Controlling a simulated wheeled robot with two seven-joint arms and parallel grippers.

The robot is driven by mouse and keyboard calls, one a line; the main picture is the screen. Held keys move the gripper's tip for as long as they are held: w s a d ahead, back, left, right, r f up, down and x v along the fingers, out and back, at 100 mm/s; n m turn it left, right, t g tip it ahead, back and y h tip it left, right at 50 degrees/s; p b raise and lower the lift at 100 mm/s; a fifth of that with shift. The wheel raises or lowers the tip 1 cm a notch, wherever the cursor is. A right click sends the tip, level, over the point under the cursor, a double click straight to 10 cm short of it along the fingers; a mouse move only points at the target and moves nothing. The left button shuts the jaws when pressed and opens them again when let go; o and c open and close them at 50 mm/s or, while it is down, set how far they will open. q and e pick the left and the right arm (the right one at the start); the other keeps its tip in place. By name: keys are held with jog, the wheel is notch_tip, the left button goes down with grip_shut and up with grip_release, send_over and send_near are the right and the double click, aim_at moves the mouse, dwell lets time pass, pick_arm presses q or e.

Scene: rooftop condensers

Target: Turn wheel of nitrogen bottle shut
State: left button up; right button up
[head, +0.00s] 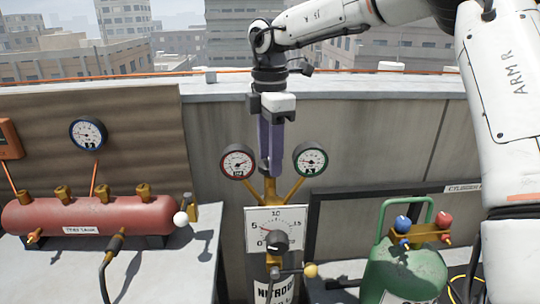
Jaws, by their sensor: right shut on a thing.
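The nitrogen bottle (272,291) stands upright low in the middle of the head view, its label partly cut by the frame's bottom edge. A brass fitting (271,189) rises above it between two gauges. My right gripper (271,168) reaches straight down from above. Its long purplish fingers are shut at the top of the brass fitting. The wheel there is hidden by the fingers, so its turn cannot be read. My left gripper is not in view.
A red-rimmed gauge (238,162) and a green-rimmed gauge (310,159) flank the fingers closely. A scale plate (290,217) and a yellow-ball lever (310,271) sit below. A red tank (90,215) is at left, a green cylinder (403,272) at right.

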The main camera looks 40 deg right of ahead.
jog(key=shift+w+r+m, duration=0.1)
jog(key=shift+m, duration=0.2)
dwell(0.4)
jog(key=o, duration=1)
jog(key=shift+o, duration=0.2)
notch_tip(320, 180, up, 10)
jog(key=p, duration=0.1)
jog(key=shift+r, duration=0.1)
